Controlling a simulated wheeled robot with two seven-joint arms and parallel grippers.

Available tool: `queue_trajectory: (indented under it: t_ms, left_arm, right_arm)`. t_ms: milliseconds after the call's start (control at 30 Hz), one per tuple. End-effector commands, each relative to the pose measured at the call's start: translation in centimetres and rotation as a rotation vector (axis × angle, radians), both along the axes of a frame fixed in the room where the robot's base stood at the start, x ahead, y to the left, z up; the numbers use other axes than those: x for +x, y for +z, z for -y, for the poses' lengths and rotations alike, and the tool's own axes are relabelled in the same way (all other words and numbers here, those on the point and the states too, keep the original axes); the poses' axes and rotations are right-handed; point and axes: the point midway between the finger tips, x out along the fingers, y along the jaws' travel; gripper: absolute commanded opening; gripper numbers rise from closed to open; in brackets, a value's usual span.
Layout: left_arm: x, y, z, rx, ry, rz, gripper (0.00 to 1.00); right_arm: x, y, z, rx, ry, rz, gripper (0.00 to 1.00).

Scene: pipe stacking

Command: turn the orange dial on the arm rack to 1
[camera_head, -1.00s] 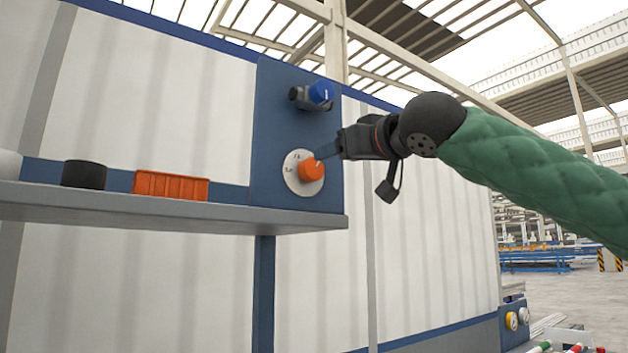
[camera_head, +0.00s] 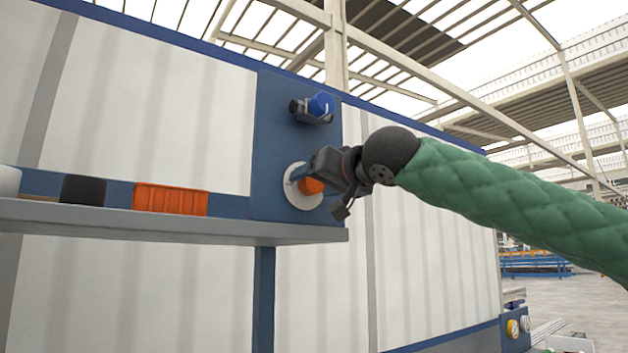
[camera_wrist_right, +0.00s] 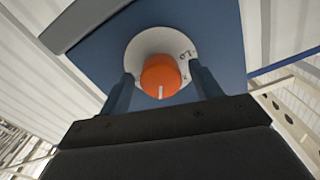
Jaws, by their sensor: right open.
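The orange dial (camera_head: 311,186) sits on a round white plate (camera_head: 296,198) on the blue panel of the rack. In the right wrist view the dial (camera_wrist_right: 161,76) shows a white pointer line toward the bottom of the picture. Marks on the plate (camera_wrist_right: 150,42) are partly visible but too small to read surely. My right gripper (camera_wrist_right: 163,88) is open, with one finger on each side of the dial. I cannot tell whether the fingers touch it. In the head view my right gripper (camera_head: 322,178) covers part of the dial. My left gripper is not in view.
A blue knob (camera_head: 321,104) on a dark fitting sits above the dial on the blue panel (camera_head: 270,130). The space below the shelf looks clear.

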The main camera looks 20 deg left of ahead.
Motion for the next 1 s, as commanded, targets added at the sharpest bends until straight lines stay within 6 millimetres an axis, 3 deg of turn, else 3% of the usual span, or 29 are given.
queue_trajectory:
  t_ms: [400,633,1000]
  left_arm:
    - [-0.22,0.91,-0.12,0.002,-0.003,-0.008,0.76]
    - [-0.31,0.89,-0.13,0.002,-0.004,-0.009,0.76]
    - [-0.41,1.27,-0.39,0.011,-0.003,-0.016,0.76]
  right_arm:
    - [0.58,-0.03,-0.72,0.000,0.000,0.000,0.64]
    - [0.59,-0.02,-0.71,0.000,0.000,0.000,0.21]
    - [0.63,0.04,-0.74,-0.026,0.001,0.033,0.19]
